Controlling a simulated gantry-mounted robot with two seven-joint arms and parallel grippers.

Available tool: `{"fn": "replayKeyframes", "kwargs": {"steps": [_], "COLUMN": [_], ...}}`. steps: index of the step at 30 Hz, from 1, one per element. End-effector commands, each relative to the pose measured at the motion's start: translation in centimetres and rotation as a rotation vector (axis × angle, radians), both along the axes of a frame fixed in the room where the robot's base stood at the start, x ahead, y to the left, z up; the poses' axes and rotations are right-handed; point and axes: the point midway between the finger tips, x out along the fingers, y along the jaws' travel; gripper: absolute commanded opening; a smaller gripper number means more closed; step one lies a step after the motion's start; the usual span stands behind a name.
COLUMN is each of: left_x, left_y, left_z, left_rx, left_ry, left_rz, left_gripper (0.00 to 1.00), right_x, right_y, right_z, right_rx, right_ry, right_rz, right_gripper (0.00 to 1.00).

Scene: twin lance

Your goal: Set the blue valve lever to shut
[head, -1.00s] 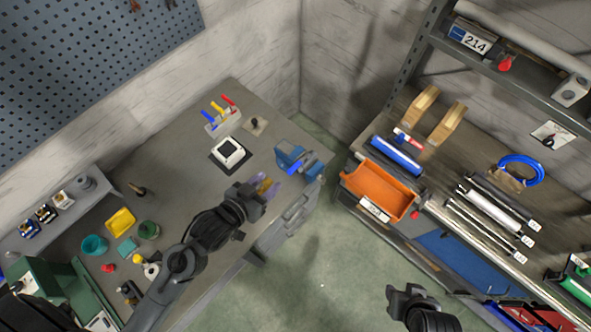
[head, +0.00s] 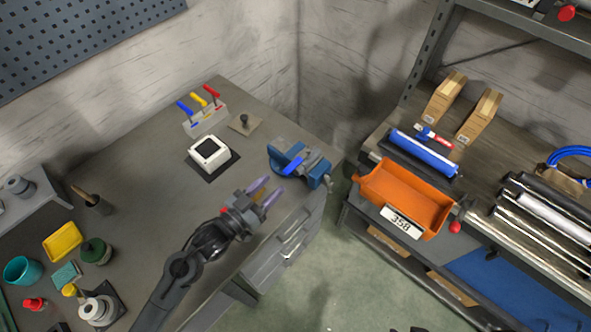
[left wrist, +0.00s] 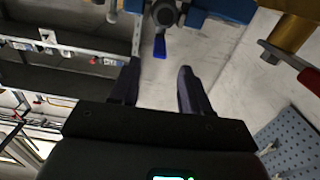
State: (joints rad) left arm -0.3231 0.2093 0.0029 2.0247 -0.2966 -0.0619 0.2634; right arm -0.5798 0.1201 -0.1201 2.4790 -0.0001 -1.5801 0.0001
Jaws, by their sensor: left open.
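A small light block (head: 207,122) on the bench carries three levers: blue (head: 184,107), yellow (head: 199,99) and red (head: 212,91). All three lean up and left. My left gripper (head: 268,192) is open and empty over the bench's front part, right of and nearer than that block. In the left wrist view, both dark fingers (left wrist: 156,85) are apart with nothing between them. Beyond them a blue lever (left wrist: 160,46) hangs from a grey round hub on a blue body. A brass cylinder with a red-ended handle (left wrist: 290,38) is at the upper right.
A white box (head: 209,152) on a dark pad lies between block and gripper. An orange bin (head: 405,195) is on the right-hand bench. Cups and tools crowd the lower left.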

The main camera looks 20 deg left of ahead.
Motion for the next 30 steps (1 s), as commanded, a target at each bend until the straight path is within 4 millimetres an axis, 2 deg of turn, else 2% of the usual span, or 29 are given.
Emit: {"fn": "replayKeyframes", "kwargs": {"steps": [5, 19, 24, 30], "left_x": [1.5, 8.1, 9.5, 9.9], "left_y": [-0.6, -3.1, -3.6, -3.8], "left_z": [0.0, 0.0, -0.1, 0.0], "left_rx": [-0.002, 0.000, -0.001, 0.001], "left_ry": [-0.005, -0.003, -0.002, -0.001], "left_rz": [0.000, 0.001, 0.000, 0.000], "left_gripper": [0.47, 0.47, 0.47, 0.47], "right_x": [0.0, 0.0, 0.0, 0.0], "right_y": [0.0, 0.0, 0.0, 0.0], "right_z": [-0.2, -0.7, -0.8, -0.9], "right_rx": [0.000, 0.000, 0.000, 0.000], "right_ry": [-0.001, -0.002, -0.002, -0.001], "right_rz": [0.000, 0.000, 0.000, 0.000], "right_gripper": [0.43, 0.43, 0.43, 0.43]}}
